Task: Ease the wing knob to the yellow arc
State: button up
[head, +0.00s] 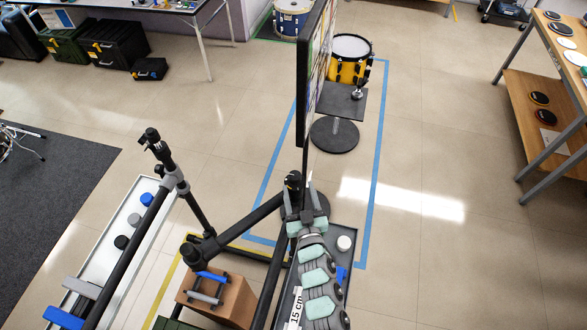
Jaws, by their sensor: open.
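My gripper (300,205) is in the lower middle of the head view, at the end of my grey and teal arm. Its fingers point away from the camera and stand apart at the lower part of an upright pole. A small dark clamp-like piece (292,180) sits just ahead of the fingers. I cannot tell whether it is the wing knob or whether the fingers touch it. No yellow arc can be made out; the piece is too small and partly hidden by my gripper.
A tall black-framed panel (303,85), seen nearly edge-on, rises above my gripper. Black boom tubes (250,218) cross to the left over a cardboard box (232,300). A grey tray (345,272) lies right of my arm.

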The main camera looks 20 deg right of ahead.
jog(key=w+d+p, duration=0.1)
jog(key=w, duration=0.7)
jog(key=shift+w+d, duration=0.25)
jog(key=shift+d, duration=0.05)
jog(key=shift+r, duration=0.1)
jog(key=shift+c, duration=0.6)
grip_shut()
